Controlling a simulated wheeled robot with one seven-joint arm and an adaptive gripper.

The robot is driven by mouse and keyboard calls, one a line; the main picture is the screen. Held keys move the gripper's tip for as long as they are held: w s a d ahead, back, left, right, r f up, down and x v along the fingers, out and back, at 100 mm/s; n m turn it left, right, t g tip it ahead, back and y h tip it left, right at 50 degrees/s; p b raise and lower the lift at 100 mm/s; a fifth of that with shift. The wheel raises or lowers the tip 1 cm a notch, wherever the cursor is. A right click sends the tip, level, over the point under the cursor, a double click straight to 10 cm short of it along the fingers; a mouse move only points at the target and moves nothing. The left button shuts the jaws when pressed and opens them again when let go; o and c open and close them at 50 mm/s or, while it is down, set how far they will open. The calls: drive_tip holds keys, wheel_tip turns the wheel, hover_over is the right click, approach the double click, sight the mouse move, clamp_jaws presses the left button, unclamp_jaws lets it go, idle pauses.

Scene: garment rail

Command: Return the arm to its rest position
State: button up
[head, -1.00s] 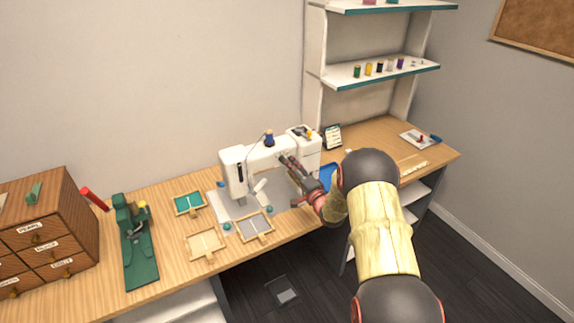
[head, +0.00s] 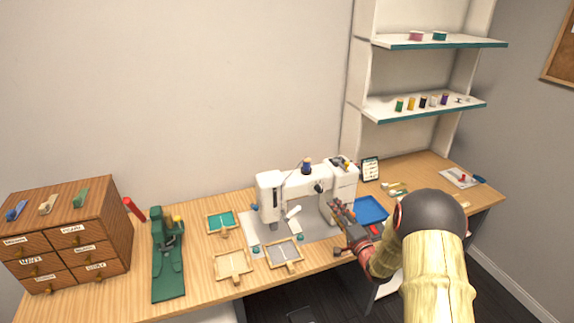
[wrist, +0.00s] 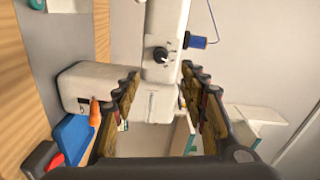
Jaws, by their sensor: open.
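My gripper (head: 341,209) is open and empty in front of the right end of the white sewing machine (head: 270,196). My arm reaches in from the lower right of the head view. In the wrist view the two fingers of my gripper (wrist: 158,82) stand wide apart. The sewing machine (wrist: 160,98) shows beyond and between them, with its black dial near the centre. I cannot tell from these views exactly how far the fingertips are from the machine.
A blue tray (head: 372,208) lies right of the machine, close to my gripper. Small wooden frames (head: 233,264) lie on the table left of it. A green device (head: 168,270) and a drawer cabinet (head: 110,210) stand further left. Shelves (head: 430,103) with spools rise behind.

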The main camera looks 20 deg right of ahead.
drive_tip(key=s+d+f+n+g+h, duration=0.1)
drive_tip(key=s+d+f+n+g, duration=0.15)
drive_tip(key=f, duration=0.35)
drive_tip(key=s+d+f+n+g+h, duration=0.1)
drive_tip(key=s+f+g, duration=0.1)
drive_tip(key=f+g, duration=0.35)
drive_tip(key=s+f+n+g+h, duration=0.1)
drive_tip(key=s+f+n+g, duration=0.15)
drive_tip(key=s, duration=0.65)
drive_tip(key=s+a+r+n+g+y, duration=0.2)
drive_tip(key=s+a+r+n+g, duration=0.45)
drive_tip(key=s+a+r, duration=1.7)
drive_tip(key=s+a+r+n+t, duration=0.1)
drive_tip(key=a+r+t, duration=0.1)
drive_tip(key=r, duration=0.2)
drive_tip(key=s+a+r+n+t, duration=0.1)
drive_tip(key=r+n+t, duration=0.1)
drive_tip(key=r, duration=0.3)
drive_tip(key=shift+s+a+r+t, duration=0.25)
drive_tip(key=shift+a+t, duration=0.05)
drive_tip(key=shift+a, duration=0.05)
